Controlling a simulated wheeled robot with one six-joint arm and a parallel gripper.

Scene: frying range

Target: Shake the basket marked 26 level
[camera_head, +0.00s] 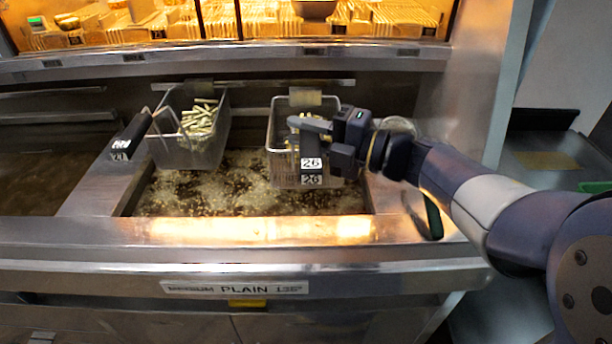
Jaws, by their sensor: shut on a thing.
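The basket marked 26 (284,172) is a wire fry basket at the right side of the oil vat, below a rail at the back. Two "26" labels (312,180) show at its front, one above the other. My gripper (318,140) reaches in from the right and is shut at the basket's front, over the upper label; it appears to hold the handle, which is mostly hidden by the jaws. Light pieces show inside the basket behind the gripper. Whether the basket's bottom touches the oil is unclear.
A second basket (180,155) with pale fries hangs to the left; its dark handle, marked 27 (128,140), points left and forward. Bubbling oil (245,195) fills the vat between and below. A metal front ledge (240,231) and a lit shelf behind bound the space.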

